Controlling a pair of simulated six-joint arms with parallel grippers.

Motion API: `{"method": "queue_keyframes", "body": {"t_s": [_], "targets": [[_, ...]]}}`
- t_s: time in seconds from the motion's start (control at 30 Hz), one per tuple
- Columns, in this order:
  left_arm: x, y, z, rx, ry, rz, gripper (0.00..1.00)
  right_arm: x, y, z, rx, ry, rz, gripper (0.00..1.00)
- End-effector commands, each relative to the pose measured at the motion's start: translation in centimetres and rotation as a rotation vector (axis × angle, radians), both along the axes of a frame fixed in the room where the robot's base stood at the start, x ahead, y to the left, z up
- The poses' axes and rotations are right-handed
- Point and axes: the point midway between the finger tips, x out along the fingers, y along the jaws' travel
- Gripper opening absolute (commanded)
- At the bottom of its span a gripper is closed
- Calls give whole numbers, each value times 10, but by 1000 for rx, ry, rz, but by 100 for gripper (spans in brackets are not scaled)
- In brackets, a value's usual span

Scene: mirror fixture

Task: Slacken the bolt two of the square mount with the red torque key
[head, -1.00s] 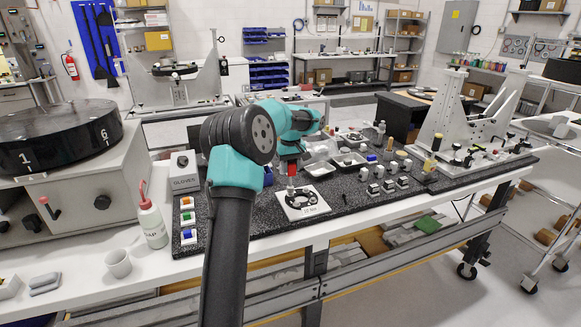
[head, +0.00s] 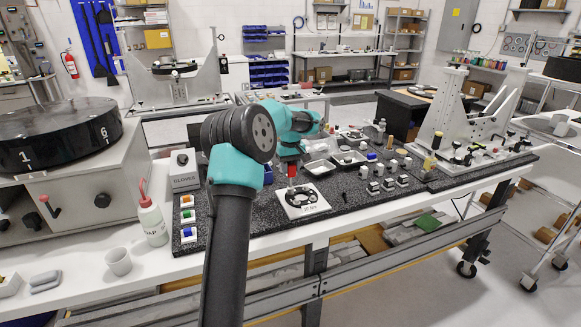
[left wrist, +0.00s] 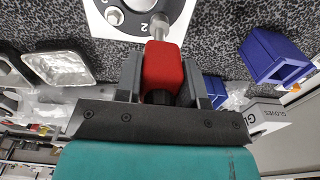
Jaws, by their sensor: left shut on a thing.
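The square mount (head: 318,207) is a white plate with a dark ring, lying on the speckled dark mat. Its corner also shows at the top of the left wrist view (left wrist: 103,22). My left gripper (left wrist: 163,66) is shut on the red torque key (left wrist: 162,62), with one finger on each side of its red handle. The key's metal shaft points at the bolt by the mark "2" (left wrist: 144,28). Its tip reaches the bolt's place; I cannot tell how fully it is seated. In the head view the key (head: 292,171) stands over the mount's far left part. My right gripper is not in view.
Metal trays (head: 320,168) lie just behind the mount. Several small blocks stand to its right. The mat in front of the mount is clear.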

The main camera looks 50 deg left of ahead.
Motion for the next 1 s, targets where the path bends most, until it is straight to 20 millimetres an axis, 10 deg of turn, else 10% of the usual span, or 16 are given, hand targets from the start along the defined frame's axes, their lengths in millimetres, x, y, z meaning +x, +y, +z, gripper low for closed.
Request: {"method": "queue_keyframes", "body": {"t_s": [1.0], "targets": [[0,0,-6,-1,1,79,4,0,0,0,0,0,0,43]]}}
